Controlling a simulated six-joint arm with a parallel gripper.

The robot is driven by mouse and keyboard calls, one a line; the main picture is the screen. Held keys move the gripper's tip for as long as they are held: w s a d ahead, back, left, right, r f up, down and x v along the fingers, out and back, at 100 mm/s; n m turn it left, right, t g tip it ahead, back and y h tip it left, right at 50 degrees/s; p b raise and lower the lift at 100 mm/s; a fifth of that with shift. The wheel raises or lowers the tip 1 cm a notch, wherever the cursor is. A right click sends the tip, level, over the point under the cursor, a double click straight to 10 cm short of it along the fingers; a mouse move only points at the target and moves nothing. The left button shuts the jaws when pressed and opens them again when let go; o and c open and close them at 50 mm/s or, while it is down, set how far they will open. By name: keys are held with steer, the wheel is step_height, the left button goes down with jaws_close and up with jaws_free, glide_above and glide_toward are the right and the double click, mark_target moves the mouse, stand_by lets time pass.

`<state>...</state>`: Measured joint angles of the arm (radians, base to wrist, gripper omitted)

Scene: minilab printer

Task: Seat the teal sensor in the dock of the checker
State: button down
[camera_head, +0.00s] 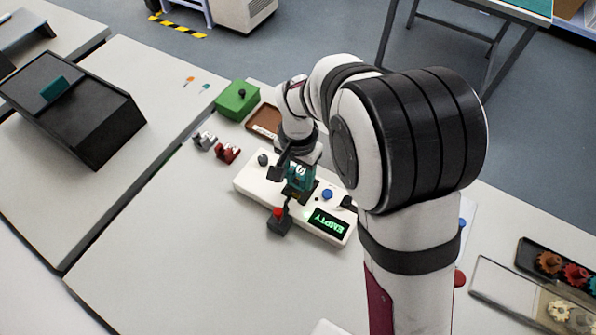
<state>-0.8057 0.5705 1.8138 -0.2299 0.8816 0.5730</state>
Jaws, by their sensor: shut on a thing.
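The checker (254,187) is a long white box on the table in front of me, with a dark knob at its left, a blue button (327,194) and a green-lit display (328,221) that reads EMPTY. My gripper (297,184) points down over the middle of the checker and is shut on the teal sensor (300,175). The dock is largely hidden by the gripper and sensor. I cannot tell whether the sensor touches the checker.
A small black block with a red top (279,213) stands at the checker's near edge. Red (228,152) and grey (205,140) parts, a green box (237,98) and a brown tray (263,121) lie behind left. The front left table is clear. My arm hides the area right.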

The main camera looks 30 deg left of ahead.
stand_by(0.3)
steer(key=shift+f, duration=1.25)
steer(key=shift+f, duration=0.1)
steer(key=shift+f, duration=0.7)
steer(key=shift+c, duration=0.9)
jaws_free()
steer(key=shift+d, duration=0.1)
steer(key=shift+f, duration=0.1)
steer(key=shift+r, duration=4.65)
